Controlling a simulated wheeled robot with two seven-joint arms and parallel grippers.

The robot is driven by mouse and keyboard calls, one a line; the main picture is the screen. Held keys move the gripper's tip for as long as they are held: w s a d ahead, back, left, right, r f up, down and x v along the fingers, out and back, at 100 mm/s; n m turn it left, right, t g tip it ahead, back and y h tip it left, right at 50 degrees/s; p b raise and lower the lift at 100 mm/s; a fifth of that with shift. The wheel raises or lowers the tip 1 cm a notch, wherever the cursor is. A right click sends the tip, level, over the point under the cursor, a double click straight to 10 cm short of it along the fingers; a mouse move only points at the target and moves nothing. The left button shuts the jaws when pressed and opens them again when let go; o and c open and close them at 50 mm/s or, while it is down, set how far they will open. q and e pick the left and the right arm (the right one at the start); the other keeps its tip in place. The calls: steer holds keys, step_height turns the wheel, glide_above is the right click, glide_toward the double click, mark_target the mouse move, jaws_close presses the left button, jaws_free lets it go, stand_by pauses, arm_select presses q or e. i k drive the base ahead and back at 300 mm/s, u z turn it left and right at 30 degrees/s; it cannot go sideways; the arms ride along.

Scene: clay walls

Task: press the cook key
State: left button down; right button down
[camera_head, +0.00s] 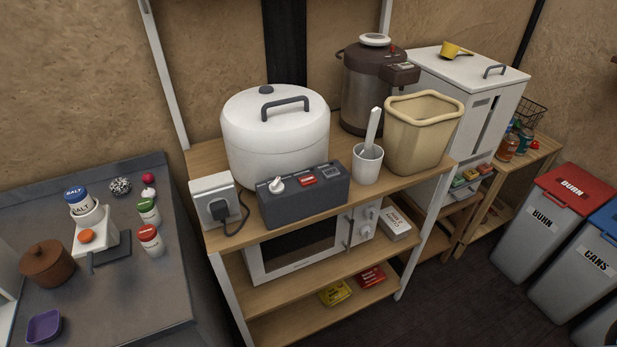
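A large white rice cooker (276,137) with a grey lid handle stands on the top shelf of the wooden rack. Its dark grey control box (304,197) faces me at the front. On the box's sloped top are a red key (307,181) in the middle, a white switch or spout-like part (277,184) at the left and a small dark panel (331,172) at the right. The lettering on the red key is too small to read, so I cannot tell for sure that it is the cook key. Neither of my grippers is in view.
A socket box (213,205) with a black plug is left of the control box. A white cup (367,165) with a paddle, a beige bin (421,132) and an air pot (371,85) stand to the right. A microwave (297,248) is below. Space before the control box is clear.

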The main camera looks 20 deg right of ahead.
mark_target(308, 180)
steer(key=u, duration=0.2)
steer(key=k, duration=0.55)
steer(key=u, duration=0.65)
steer(key=k, duration=0.8)
steer(key=z, duration=0.3)
steer(key=i, duration=0.65)
steer(key=z, duration=0.75)
steer(key=i, duration=0.95)
steer(key=u, duration=0.2)
